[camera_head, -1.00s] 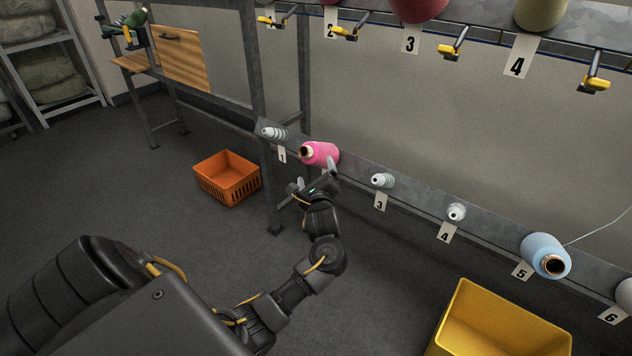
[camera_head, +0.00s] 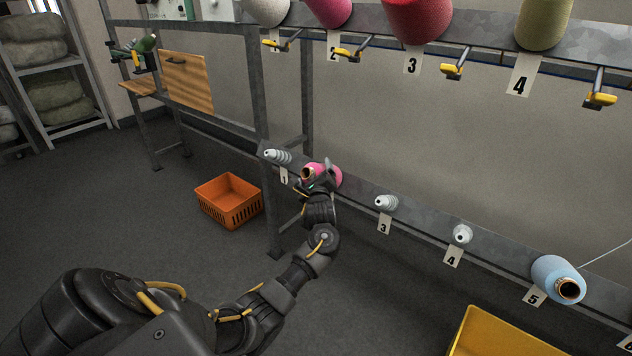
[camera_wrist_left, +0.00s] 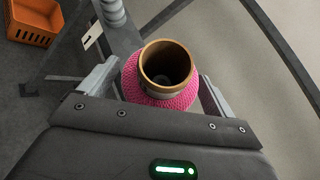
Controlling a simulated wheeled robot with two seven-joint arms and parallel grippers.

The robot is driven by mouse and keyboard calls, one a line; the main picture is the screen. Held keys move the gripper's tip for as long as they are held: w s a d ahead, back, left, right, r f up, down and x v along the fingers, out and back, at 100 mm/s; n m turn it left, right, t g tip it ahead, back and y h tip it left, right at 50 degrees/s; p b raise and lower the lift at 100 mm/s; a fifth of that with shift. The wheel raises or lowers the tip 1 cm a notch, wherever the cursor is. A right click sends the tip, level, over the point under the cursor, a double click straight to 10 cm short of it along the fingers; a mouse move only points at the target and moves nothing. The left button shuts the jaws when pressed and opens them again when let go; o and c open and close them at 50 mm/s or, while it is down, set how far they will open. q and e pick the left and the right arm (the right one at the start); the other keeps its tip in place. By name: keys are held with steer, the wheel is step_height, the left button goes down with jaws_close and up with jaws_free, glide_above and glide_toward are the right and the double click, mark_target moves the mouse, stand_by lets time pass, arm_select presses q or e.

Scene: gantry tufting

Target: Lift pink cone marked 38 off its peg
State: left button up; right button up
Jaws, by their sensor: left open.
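The pink cone (camera_head: 331,173) sits on its peg on the lower rail, between the peg at label 1 and the bare peg at label 3. My left gripper (camera_head: 318,179) is at the cone and hides part of it. In the left wrist view the pink cone (camera_wrist_left: 185,98) stands between the two open fingers (camera_wrist_left: 160,90), its brown tube end toward the camera. The fingers lie on either side of it; whether they touch it I cannot tell. No 38 marking can be read. My right gripper is not in view.
Bare pegs show at label 1 (camera_head: 277,156), label 3 (camera_head: 386,202) and label 4 (camera_head: 462,234). A light blue cone (camera_head: 553,276) is at label 5. An orange basket (camera_head: 229,201) and a yellow bin (camera_head: 500,335) stand on the floor. Larger cones line the upper rail.

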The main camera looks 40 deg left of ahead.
arm_select(q)
steer(key=shift+c, duration=0.2)
steer(key=c, duration=1.2)
steer(key=shift+c, duration=0.9)
steer(key=shift+s+r+p, duration=0.45)
steer(key=shift+p, duration=1)
steer(key=shift+s+r+p, duration=0.1)
steer(key=shift+r+p, duration=0.05)
steer(key=shift+p, duration=0.2)
steer(key=s+p, duration=0.1)
steer(key=r+p, duration=0.1)
steer(key=p, duration=0.1)
steer(key=shift+s+r, duration=0.2)
steer(key=shift+s, duration=0.15)
steer(key=s+r+p, duration=0.6)
steer(key=s+p, duration=0.2)
steer(key=p, duration=0.6)
steer(key=shift+s+p, duration=0.25)
steer(key=shift+p, duration=0.05)
steer(key=shift+s+d+p, duration=0.1)
steer(key=shift+s+p, duration=0.2)
steer(key=shift+c, duration=0.2)
